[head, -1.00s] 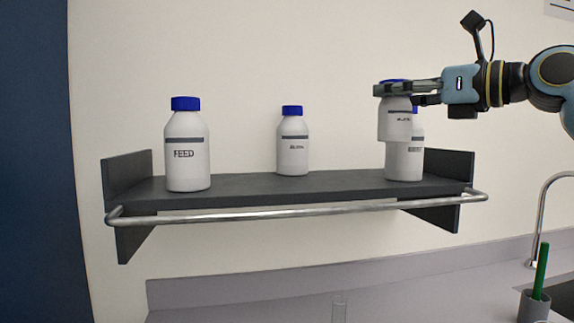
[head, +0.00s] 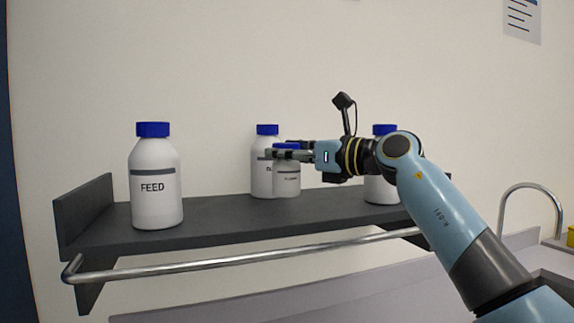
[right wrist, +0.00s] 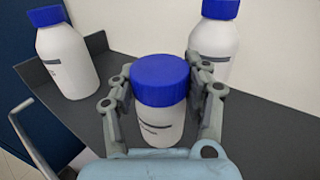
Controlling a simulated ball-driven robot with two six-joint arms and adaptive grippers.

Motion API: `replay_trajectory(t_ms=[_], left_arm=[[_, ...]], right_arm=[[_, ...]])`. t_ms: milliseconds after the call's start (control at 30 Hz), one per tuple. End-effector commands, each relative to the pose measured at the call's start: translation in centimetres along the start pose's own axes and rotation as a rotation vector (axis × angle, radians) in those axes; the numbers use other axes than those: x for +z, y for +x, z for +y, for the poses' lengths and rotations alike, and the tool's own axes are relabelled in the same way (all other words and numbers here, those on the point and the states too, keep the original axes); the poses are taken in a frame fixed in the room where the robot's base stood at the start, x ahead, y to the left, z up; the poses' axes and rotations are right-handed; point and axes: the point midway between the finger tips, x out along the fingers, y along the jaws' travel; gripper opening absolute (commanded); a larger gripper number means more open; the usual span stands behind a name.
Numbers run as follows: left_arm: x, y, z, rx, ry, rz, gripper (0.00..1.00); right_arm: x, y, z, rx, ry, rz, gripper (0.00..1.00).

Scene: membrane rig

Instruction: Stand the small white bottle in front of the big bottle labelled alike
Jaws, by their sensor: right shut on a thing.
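The small white bottle (head: 287,183) with a blue cap is upright, shut between the fingers of my right gripper (head: 287,154). Its small label is too blurred to read. It overlaps the right front of the middle big bottle (head: 260,180), whose label is mostly hidden. I cannot tell whether the small bottle's base touches the shelf. In the right wrist view the small bottle (right wrist: 158,122) sits between both fingers, with the middle big bottle (right wrist: 216,50) just behind. The big bottle labelled FEED (head: 156,190) stands at left. My left gripper is not in view.
A third big bottle (head: 381,190) stands at right, partly behind my right arm. The dark shelf (head: 220,222) has a metal rail (head: 230,258) along its front. Shelf room is clear between FEED and the middle bottle. A tap (head: 530,188) is at far right.

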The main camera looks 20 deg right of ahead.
Motion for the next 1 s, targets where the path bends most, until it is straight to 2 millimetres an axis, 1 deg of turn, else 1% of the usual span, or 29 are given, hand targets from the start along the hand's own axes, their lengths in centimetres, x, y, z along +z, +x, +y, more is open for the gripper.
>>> replay_trajectory(t_ms=[67,133,200,400,600,633,767,800,1000], left_arm=[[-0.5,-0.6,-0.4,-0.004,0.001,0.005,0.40],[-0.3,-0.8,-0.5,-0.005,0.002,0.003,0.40],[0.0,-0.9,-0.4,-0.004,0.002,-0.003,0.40],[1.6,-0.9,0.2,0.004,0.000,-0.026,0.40],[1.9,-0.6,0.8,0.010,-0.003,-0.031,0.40],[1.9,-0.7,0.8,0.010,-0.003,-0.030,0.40],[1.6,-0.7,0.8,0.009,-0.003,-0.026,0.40],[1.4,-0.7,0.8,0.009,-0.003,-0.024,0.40],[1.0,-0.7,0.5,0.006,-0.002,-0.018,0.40]], right_arm=[[-1.4,0.0,0.0,-0.001,0.006,0.005,0.13],[-2.4,0.0,0.0,-0.001,0.005,0.004,0.13],[-3.0,0.0,0.0,0.000,0.004,0.002,0.13],[-3.4,-0.1,0.0,-0.001,0.001,0.000,0.13],[-3.8,-0.1,0.0,-0.001,0.002,0.000,0.13],[-3.7,-0.1,0.0,-0.001,0.002,0.001,0.53],[-3.7,-0.1,0.0,-0.001,0.002,0.001,0.70],[-3.7,-0.1,0.0,-0.001,0.002,0.001,0.72],[-3.6,-0.1,0.0,-0.001,0.002,0.001,0.72]])
